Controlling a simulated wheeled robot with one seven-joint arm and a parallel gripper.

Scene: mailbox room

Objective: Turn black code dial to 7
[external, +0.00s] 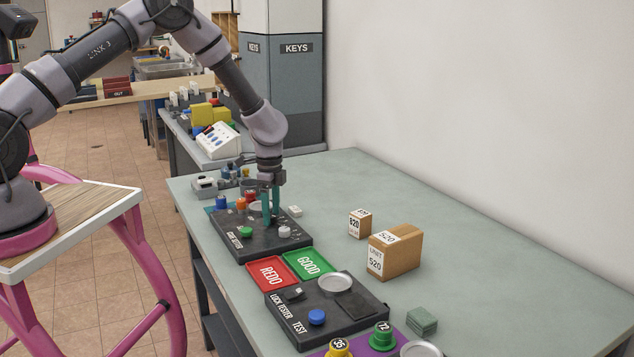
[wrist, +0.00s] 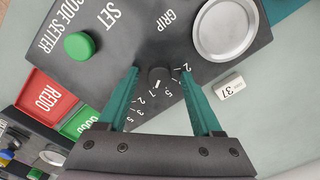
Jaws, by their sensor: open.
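The black code dial (wrist: 157,77) is a small round knob with a white pointer mark and printed numbers around part of its rim, in the middle of the wrist view. It sits on the dark code setter panel (wrist: 125,58). My gripper (wrist: 160,72) is open, with one teal finger on each side of the dial in that view; I cannot tell whether either touches it. In the external view my gripper (external: 270,220) points down over the panel (external: 243,252). The pointer's exact number is too small to read surely.
A green button (wrist: 79,45) and a round metal dish (wrist: 226,28) flank the dial. A small white tag marked 37 (wrist: 231,88) lies beside the panel. Red REDO (external: 271,272) and green GOOD (external: 308,264) trays adjoin it. The table's right side is mostly free around cardboard boxes (external: 396,252).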

